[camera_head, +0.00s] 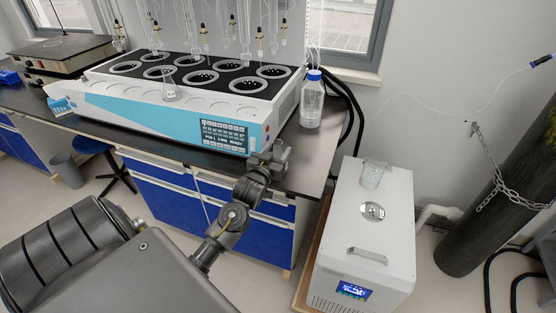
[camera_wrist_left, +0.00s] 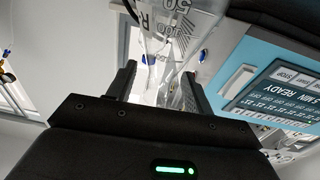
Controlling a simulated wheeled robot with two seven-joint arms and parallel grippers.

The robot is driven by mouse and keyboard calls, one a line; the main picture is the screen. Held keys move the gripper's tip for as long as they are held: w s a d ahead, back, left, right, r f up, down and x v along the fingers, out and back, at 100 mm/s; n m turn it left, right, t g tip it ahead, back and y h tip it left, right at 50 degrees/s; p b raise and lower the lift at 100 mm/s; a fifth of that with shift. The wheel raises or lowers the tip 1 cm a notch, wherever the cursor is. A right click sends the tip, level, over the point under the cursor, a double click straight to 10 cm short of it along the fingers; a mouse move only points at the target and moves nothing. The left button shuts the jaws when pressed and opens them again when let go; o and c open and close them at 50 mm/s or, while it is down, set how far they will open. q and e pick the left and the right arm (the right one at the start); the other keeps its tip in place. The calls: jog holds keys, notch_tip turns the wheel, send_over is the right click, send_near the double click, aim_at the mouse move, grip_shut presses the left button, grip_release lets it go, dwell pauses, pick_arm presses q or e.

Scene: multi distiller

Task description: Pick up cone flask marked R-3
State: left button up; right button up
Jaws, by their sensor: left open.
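A clear cone flask (camera_wrist_left: 172,25) with printed graduations and a letter R shows in the left wrist view. Its number is not readable, so I cannot confirm R-3. My left gripper (camera_head: 270,158) is beside the front right corner of the distiller in the head view. In the left wrist view the left gripper (camera_wrist_left: 158,88) is open, with clear glass showing between and beyond its fingers. Contact cannot be told. In the head view a clear flask (camera_head: 172,93) stands at the distiller's front edge; its small label is unclear. My right gripper is not in view.
The white and blue distiller (camera_head: 150,112) with several round wells fills the bench. A blue-capped bottle (camera_head: 311,105) stands to its right. A white floor unit (camera_head: 347,215) bears a glass vessel (camera_head: 372,175). A dark gas cylinder (camera_head: 490,210) stands at the right.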

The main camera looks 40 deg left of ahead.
pick_arm(q)
jog(key=shift+w+a, duration=0.2)
jog(key=shift+w, duration=0.35)
grip_shut()
jog(key=shift+r, duration=0.1)
jog(key=shift+r, duration=0.1)
